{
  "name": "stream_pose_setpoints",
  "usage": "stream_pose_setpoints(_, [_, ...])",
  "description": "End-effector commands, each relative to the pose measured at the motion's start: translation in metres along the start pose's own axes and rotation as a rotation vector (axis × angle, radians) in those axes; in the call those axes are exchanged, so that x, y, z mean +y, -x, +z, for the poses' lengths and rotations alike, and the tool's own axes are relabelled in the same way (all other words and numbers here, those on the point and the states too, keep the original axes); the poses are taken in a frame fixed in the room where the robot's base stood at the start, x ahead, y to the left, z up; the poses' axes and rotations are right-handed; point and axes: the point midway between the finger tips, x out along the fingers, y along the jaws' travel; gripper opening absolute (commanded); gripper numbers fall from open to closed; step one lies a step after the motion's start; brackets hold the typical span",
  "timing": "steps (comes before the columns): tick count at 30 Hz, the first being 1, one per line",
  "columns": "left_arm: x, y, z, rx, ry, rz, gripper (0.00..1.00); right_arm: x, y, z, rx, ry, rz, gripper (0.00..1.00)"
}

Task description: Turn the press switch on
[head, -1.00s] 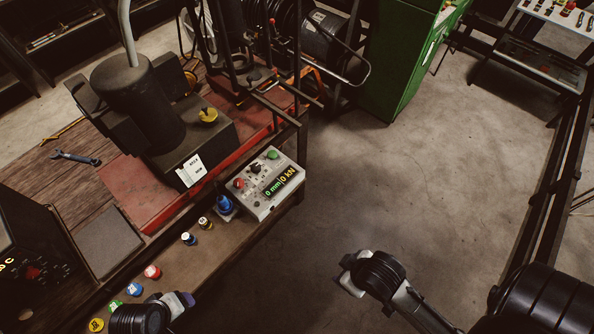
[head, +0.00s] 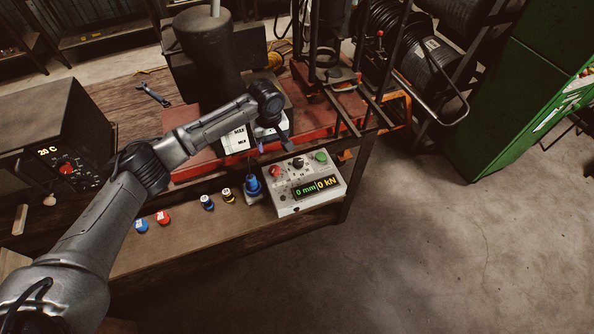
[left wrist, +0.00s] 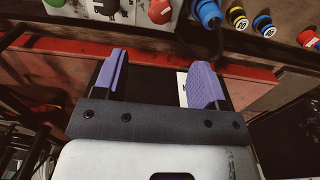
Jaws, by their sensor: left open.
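The press control box (head: 308,196) is pale grey and sits at the bench's front right corner. Its top has a red knob (head: 275,171), a dark knob (head: 298,163), a green button (head: 321,157) and a lit display (head: 315,187) reading 0 mm and 0 kN. My left gripper (head: 276,142) is just behind the box, apart from its controls. In the left wrist view its purple-padded fingers (left wrist: 160,82) are open with nothing gripped. That view shows the red knob (left wrist: 159,11) and dark knob (left wrist: 105,5) at the top edge. My right gripper is not in view.
A blue plug-like part (head: 252,187) stands left of the box, followed by several small coloured caps (head: 207,202). The black press (head: 205,50) on its red base is behind. A dark heater box (head: 60,130) stands left. The floor at right is clear.

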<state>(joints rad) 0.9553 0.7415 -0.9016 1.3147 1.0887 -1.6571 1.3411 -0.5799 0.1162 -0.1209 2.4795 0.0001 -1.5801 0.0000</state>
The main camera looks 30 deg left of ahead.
Motion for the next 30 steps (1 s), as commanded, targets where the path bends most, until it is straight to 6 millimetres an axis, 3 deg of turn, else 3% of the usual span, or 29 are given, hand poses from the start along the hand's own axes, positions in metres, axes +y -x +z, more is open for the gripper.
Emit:
stream_pose_setpoints(5, [-0.001,-0.021,-0.001,-0.001,0.006,-0.003,0.65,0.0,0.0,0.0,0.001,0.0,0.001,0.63])
stream_pose_setpoints(18, [-0.001,-0.101,-0.001,-0.001,0.005,-0.003,0.65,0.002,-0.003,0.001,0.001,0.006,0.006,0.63])
stream_pose_setpoints(24, [0.0,-0.123,-0.001,0.0,0.003,-0.002,0.65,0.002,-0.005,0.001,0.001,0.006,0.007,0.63])
stream_pose_setpoints(30, [-0.001,-0.133,-0.001,0.001,0.004,-0.001,0.65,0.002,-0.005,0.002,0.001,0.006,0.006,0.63])
